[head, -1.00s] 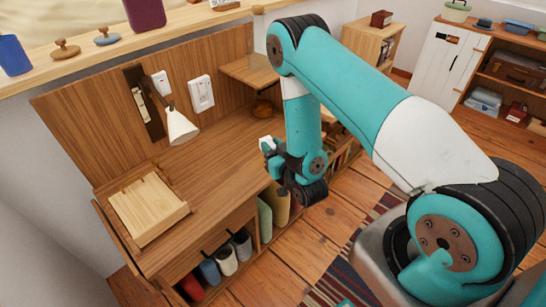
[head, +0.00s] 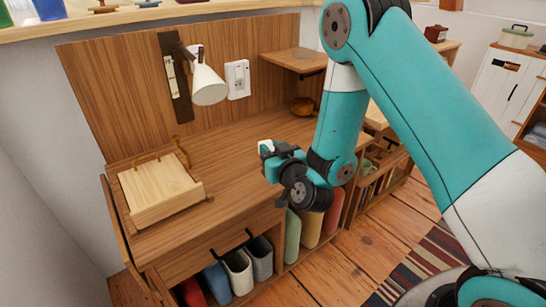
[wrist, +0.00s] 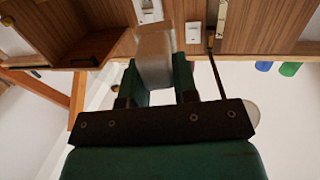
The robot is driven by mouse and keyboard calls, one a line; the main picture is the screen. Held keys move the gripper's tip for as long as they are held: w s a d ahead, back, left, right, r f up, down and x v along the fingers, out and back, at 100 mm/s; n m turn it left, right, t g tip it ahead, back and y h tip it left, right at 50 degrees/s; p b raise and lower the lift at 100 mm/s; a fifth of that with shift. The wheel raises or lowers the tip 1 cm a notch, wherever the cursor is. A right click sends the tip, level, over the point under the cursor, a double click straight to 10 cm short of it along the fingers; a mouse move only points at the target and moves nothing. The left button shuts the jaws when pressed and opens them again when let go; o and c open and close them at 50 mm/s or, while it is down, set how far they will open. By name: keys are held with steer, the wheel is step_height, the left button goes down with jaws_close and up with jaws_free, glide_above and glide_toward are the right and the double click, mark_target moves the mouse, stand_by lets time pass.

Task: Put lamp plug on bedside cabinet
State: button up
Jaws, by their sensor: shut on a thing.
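A small white lamp plug (head: 265,145) is held between the fingers of my gripper (head: 267,158). In the wrist view the plug (wrist: 154,55) shows as a pale block between the green fingers of my gripper (wrist: 157,82). The wooden bedside cabinet (head: 205,168) stands against a panelled wall. In the head view my gripper appears over the right part of its top, near the front edge; its exact height above the top is hard to tell. The white wall lamp (head: 208,86) hangs above the cabinet. Any cord on the plug cannot be made out.
A light wooden box (head: 158,188) sits at the left of the cabinet top. A white wall socket (head: 237,79) and a small wooden shelf (head: 296,61) are behind. The top's middle is clear.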

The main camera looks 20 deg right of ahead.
steer(key=shift+f+b, duration=2.45)
steer(key=shift+f, duration=0.15)
steer(key=o, duration=1)
